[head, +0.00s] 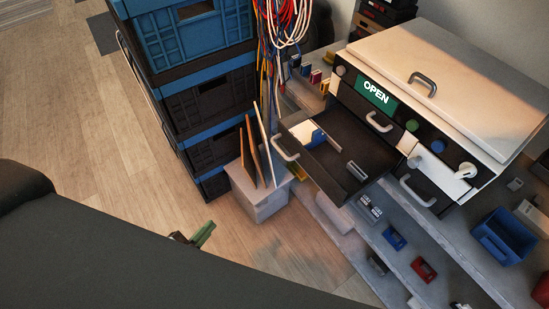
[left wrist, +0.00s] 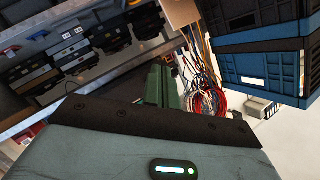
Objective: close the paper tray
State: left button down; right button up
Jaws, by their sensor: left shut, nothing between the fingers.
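The printer (head: 440,85) is a white and black box with a green "OPEN" label, standing on the shelf at right in the head view. Its black paper tray (head: 350,133) is pulled out toward the left, with a grey handle (head: 285,142) on its front. Something white and blue lies inside the tray. My left gripper (head: 203,234) shows as a small green tip beyond my dark arm, low and left of the tray and apart from it. In the left wrist view its green fingers (left wrist: 158,84) are together and empty. My right gripper is not in view.
Stacked blue and black crates (head: 207,90) stand left of the tray. Upright boards in a pale block (head: 262,198) stand close to the tray front. Cables (head: 287,22) hang above. Small parts and a blue bin (head: 503,237) sit on the shelf. The wooden floor at left is clear.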

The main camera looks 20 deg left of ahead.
pick_arm(q)
jog(key=w+d+r+m+t+h+b, duration=0.1)
jog(key=w+r+m+h+b, duration=0.2)
jog(key=m, duration=1.2)
jog(key=w+h+b, duration=0.3)
jog(key=w+h, duration=0.3)
jog(key=w, duration=0.1)
jog(key=shift+w+m+b, duration=0.3)
jog(key=shift+b, duration=0.05)
jog(key=p+x, duration=0.1)
jog(key=x, duration=1.3)
jog(key=shift+r+p, duration=0.3)
jog(key=shift+p, duration=0.1)
jog(key=shift+d, duration=0.15)
